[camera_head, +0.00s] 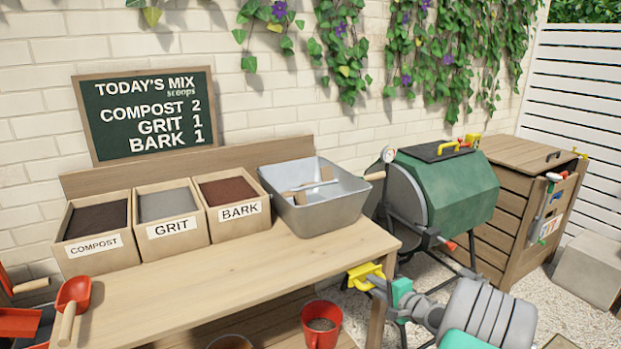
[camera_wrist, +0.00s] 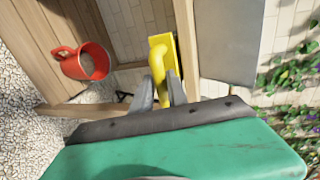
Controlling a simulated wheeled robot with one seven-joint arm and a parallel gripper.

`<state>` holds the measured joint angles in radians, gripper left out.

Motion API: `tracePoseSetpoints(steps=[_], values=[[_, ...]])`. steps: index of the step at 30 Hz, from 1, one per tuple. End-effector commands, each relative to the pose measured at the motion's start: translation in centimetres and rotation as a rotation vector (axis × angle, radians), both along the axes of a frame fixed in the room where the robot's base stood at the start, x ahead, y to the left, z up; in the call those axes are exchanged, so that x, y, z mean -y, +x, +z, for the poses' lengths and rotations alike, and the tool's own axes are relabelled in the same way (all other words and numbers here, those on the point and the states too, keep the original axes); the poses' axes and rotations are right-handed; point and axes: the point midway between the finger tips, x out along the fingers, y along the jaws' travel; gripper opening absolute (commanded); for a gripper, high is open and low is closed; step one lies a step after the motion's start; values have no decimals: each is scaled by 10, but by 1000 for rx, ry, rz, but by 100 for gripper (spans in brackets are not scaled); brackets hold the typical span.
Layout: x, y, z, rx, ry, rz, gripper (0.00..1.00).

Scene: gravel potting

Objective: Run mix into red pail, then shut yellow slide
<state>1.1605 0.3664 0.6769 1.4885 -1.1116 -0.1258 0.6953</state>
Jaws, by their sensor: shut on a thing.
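The yellow slide (camera_head: 366,274) is at the right end of the bench, just below the worktop. My gripper (camera_head: 381,282) reaches it from the right. In the wrist view my gripper (camera_wrist: 163,92) is shut on the looped handle of the yellow slide (camera_wrist: 159,56). The pail also shows in the wrist view (camera_wrist: 67,67). The grey tub (camera_head: 333,212) sits on the bench above; its floor is partly hidden, and a wooden-handled tool lies across it.
Wooden boxes of compost (camera_head: 68,256), grit (camera_head: 154,254) and bark (camera_head: 226,236) stand on the bench (camera_head: 215,283). A red scoop (camera_head: 73,291) lies at its left. A green drum (camera_head: 450,200) on a dark frame stands close behind my arm. Gravel surrounds it.

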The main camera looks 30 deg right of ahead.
Motion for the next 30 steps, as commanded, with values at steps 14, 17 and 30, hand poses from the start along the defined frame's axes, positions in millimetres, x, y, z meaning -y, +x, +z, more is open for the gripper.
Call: tracePoseSetpoints(steps=[14,17,30], values=[[-4,12,-15,-25,16,-2,0],[-3,13,-15,-25,16,-2,0],[-2,18,-11,-17,9,-2,44]])
